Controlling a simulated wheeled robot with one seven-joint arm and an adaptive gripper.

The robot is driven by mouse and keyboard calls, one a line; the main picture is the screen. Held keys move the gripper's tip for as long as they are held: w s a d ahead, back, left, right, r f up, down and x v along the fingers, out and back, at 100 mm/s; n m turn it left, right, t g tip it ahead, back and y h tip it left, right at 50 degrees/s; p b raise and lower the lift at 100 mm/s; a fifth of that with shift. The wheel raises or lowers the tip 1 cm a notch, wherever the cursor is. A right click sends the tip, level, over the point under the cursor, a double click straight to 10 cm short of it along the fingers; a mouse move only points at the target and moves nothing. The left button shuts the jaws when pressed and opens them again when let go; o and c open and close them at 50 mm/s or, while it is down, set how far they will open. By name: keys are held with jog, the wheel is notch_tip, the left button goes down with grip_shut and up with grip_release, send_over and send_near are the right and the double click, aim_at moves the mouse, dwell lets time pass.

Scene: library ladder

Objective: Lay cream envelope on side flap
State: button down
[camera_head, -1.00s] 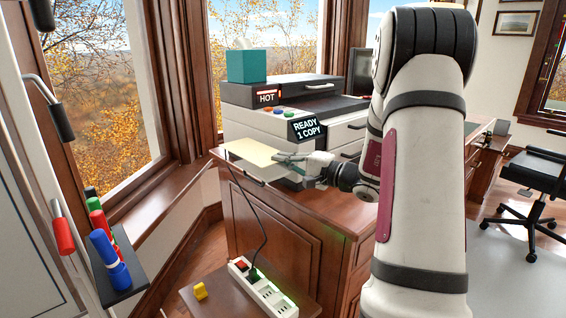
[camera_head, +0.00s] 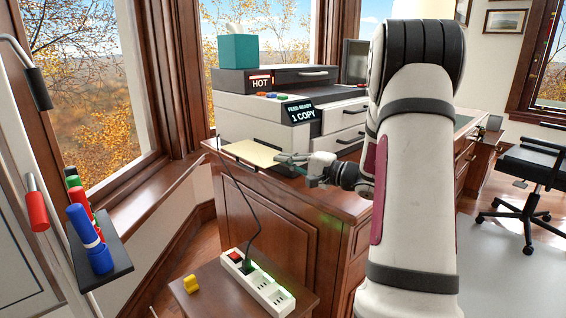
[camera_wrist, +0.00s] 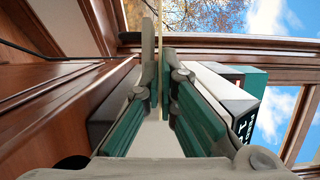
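The cream envelope (camera_head: 252,152) is flat and roughly level in the head view, at the front left of the copier (camera_head: 262,117). My gripper (camera_head: 292,159) is at its right edge. In the wrist view the envelope shows as a thin pale edge (camera_wrist: 160,45) between the fingertips (camera_wrist: 157,62), which look closed on it. A dark flat surface (camera_head: 226,157), perhaps the side flap, shows at the envelope's left edge. The envelope hides most of it, and I cannot tell whether they touch.
The copier's display (camera_head: 300,112) reads "FEED READY 1 COPY". A teal tissue box (camera_head: 238,62) stands on the unit marked HOT (camera_head: 261,83). A black cord hangs down the wooden cabinet (camera_head: 275,205) to a power strip (camera_head: 258,284). A marker tray (camera_head: 115,262) is at left.

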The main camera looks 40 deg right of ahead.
jog(key=shift+d+f, duration=0.1)
jog(key=shift+f, duration=0.15)
jog(key=c, duration=1.7)
grip_release()
jog(key=shift+s, duration=0.15)
jog(key=shift+a+b+v, duration=0.1)
jog(key=shift+b+v, duration=0.55)
jog(key=shift+v, duration=1.05)
jog(key=shift+a+b+v, duration=0.15)
jog(key=shift+b+v, duration=0.45)
jog(key=shift+v, duration=1.05)
jog(key=shift+s+r, duration=0.1)
